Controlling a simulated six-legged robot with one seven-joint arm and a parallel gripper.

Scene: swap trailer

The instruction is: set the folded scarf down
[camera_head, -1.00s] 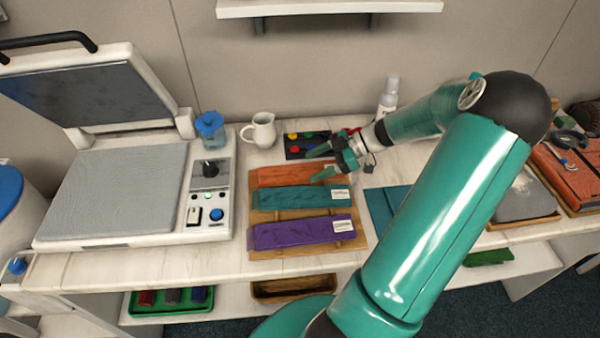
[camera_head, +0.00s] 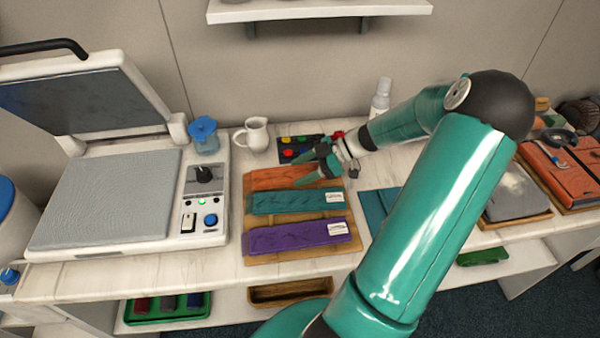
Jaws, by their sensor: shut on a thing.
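Three folded scarves lie in a row on a wooden board (camera_head: 351,246) on the table: orange (camera_head: 274,178) at the back, teal (camera_head: 290,201) in the middle and purple (camera_head: 290,237) in front. The teal and purple ones show white labels at their right ends. My gripper (camera_head: 301,168) is at the right part of the orange scarf, its teal fingers spread around it and shut on it. The gripper hides that scarf's right end. The scarf is at or just above the board; I cannot tell if it touches.
A heat press (camera_head: 105,200) with raised lid stands left. A teal cloth (camera_head: 374,208) lies right of the board, under my arm.

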